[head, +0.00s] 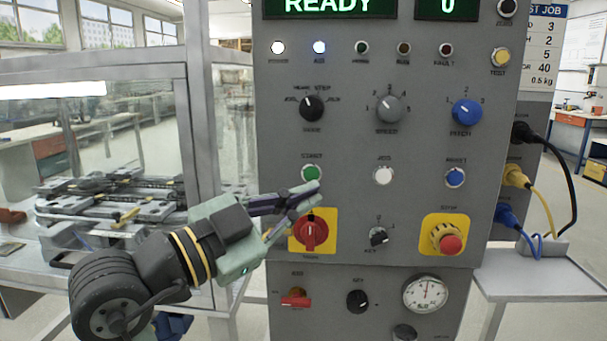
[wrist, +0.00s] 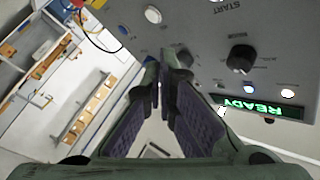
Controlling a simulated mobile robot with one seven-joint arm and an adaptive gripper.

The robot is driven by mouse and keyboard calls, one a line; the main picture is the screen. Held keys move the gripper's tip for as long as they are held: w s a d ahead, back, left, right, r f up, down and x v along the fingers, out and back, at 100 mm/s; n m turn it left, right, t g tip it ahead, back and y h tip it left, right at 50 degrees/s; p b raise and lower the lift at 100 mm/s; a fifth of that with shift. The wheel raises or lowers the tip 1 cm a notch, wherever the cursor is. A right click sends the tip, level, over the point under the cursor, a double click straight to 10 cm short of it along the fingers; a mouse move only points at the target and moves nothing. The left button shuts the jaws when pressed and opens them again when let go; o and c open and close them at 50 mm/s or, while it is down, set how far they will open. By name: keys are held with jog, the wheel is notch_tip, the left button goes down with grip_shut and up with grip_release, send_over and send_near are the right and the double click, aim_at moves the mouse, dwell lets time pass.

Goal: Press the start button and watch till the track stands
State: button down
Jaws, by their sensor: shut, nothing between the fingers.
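The green start button (head: 311,173) is on the grey control panel (head: 345,140), under a START label. My gripper (head: 315,191) is shut and empty, with its fingertips just below the button in the head view. I cannot tell whether they touch the panel. In the wrist view, the shut fingertips (wrist: 168,56) point toward the panel; the START label shows at the top edge but no green button does. The track (head: 110,212) lies behind clear panes at the left. The display (head: 330,7) reads READY.
A red rotary switch (head: 310,234) on a yellow plate sits just under my fingers. A red stop button (head: 450,242) is at the lower right, and a white button (head: 383,176) is right of the start button. Cables (head: 560,190) plug into the panel's right side.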

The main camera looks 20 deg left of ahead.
aim_at(307, 177)
jog(key=shift+w+a+p, duration=0.15)
jog(key=shift+w+a, duration=0.25)
jog(key=shift+w, duration=1)
jog(key=shift+w+a+p, duration=0.15)
jog(key=shift+w+a, duration=0.25)
jog(key=shift+w, duration=1.05)
jog(key=shift+w+a+p, duration=0.15)
jog(key=shift+w+a, duration=0.25)
jog(key=shift+w, duration=1)
jog(key=shift+w, duration=0.1)
jog(key=shift+w+a, duration=0.15)
jog(key=shift+w, duration=0.15)
